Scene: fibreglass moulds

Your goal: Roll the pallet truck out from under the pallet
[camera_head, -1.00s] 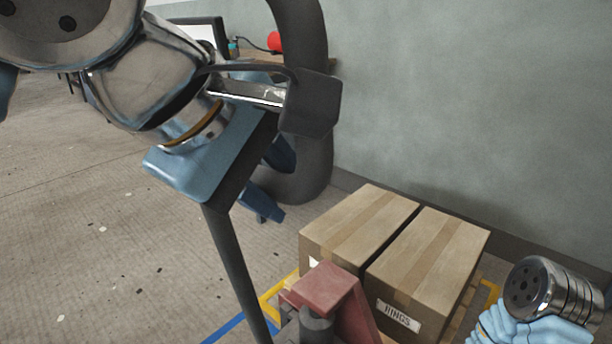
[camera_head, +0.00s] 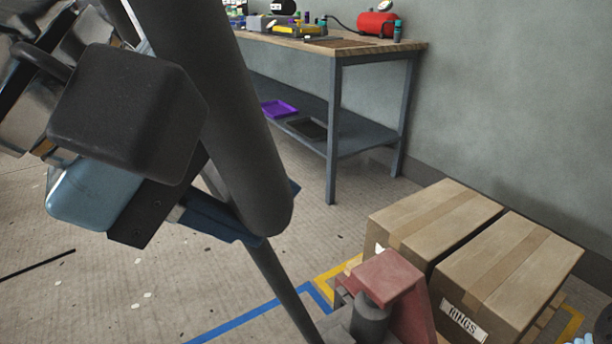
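The pallet truck's red body (camera_head: 390,277) stands at the bottom, against the near side of the loaded pallet (camera_head: 543,322). Its forks are hidden. Its thin dark handle shaft (camera_head: 285,290) rises up and left to the thick dark tube (camera_head: 215,90) in the foreground. Two cardboard boxes (camera_head: 505,250) sit side by side on the pallet; one label reads RINGS. My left gripper (camera_head: 135,165) is close to the camera at the left, beside the upper handle. Its fingers overlap the handle parts, so its grip is unclear. Only a sliver of my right arm shows at the bottom right.
A workbench (camera_head: 334,75) with a lower shelf stands behind, against the wall. A red tank (camera_head: 376,23) is on it. Blue tape (camera_head: 240,318) and yellow tape (camera_head: 338,270) mark the floor by the truck. The floor at the left is mostly clear.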

